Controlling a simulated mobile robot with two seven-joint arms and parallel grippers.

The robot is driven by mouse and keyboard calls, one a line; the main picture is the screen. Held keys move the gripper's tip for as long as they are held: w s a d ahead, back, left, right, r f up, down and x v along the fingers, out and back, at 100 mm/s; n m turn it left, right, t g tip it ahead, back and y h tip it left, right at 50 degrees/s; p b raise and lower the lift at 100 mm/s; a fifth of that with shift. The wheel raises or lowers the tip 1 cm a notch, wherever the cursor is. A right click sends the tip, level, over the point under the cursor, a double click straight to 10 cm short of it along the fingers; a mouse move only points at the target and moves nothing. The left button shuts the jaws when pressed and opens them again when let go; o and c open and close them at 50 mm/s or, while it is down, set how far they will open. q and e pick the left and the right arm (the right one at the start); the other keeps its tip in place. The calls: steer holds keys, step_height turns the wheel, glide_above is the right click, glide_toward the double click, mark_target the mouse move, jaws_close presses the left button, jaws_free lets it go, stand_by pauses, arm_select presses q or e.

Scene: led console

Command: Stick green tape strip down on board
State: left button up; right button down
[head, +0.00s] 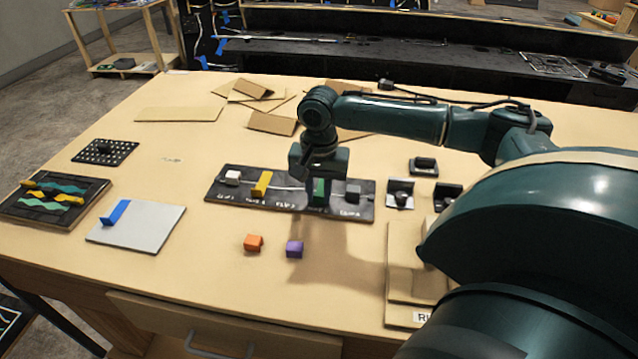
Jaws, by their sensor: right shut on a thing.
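My right gripper (318,174) reaches down over the dark labelled clip strip (291,197) in the middle of the table. It is shut on the green tape strip (319,192), which shows just below the fingers. The green strip is at the clip strip's right half, between a yellow piece and a grey piece. I cannot tell whether it still touches the clip strip. A light grey square board (150,232) lies flat at the left, with a blue strip (116,212) on its left part. My left gripper is out of view.
A yellow piece (262,185), a white block (232,178) and a grey block (352,193) sit on the clip strip. Orange (253,243) and purple (294,249) blocks lie in front. A dark panel with wavy strips (92,187) is far left. Cardboard pieces (272,123) lie behind.

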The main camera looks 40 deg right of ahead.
mark_target(319, 196)
stand_by(0.3)
steer(key=c, duration=1.2)
jaws_free()
steer(key=shift+o, duration=0.2)
step_height(319, 196, up, 13)
